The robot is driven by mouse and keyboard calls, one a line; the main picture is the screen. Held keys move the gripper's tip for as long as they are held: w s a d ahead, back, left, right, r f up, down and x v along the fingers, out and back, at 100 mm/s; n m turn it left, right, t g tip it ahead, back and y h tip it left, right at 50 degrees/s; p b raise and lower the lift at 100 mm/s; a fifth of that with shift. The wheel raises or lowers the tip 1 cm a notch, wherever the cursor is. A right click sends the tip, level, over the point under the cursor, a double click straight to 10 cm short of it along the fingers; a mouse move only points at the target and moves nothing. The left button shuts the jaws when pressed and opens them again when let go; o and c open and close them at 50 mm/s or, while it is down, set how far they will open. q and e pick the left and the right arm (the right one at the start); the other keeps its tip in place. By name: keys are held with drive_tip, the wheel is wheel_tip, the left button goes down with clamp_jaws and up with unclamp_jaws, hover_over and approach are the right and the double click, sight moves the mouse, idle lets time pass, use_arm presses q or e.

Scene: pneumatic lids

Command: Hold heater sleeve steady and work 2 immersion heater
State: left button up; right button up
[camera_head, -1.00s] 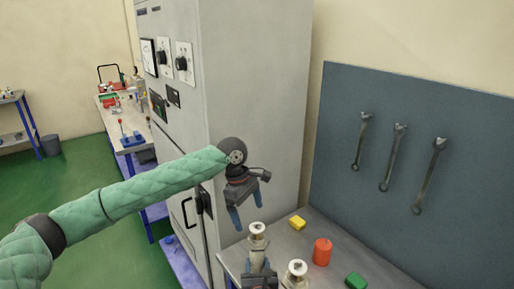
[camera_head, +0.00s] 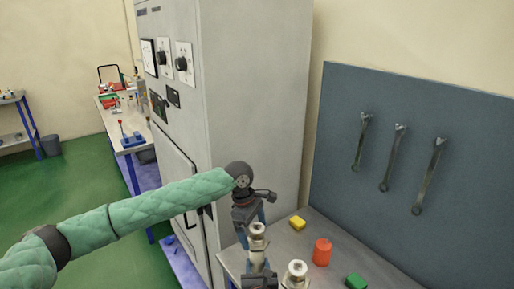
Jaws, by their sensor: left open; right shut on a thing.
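One immersion heater (camera_head: 257,231), with a pale round cap, stands upright near the front left of the workbench. A second immersion heater (camera_head: 297,269) of the same look stands to its right, cut off by the bottom edge. The heater sleeve (camera_head: 257,262) appears as the pale body under the first cap.
A yellow block (camera_head: 298,223), an orange-red cylinder (camera_head: 322,252) and a green block (camera_head: 356,282) lie on the workbench (camera_head: 283,238). A tall grey cabinet (camera_head: 255,110) stands behind my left gripper. Wrenches (camera_head: 393,158) hang on the blue-grey board (camera_head: 460,150) at right.

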use_arm(q)
drive_tip(key=shift+x, duration=1.05)
drive_tip(key=shift+c, duration=0.2)
drive_tip(key=c, duration=0.9)
drive_tip(key=shift+r, duration=0.15)
drive_tip(key=shift+c, duration=0.2)
drive_tip(key=shift+r, duration=6.35)
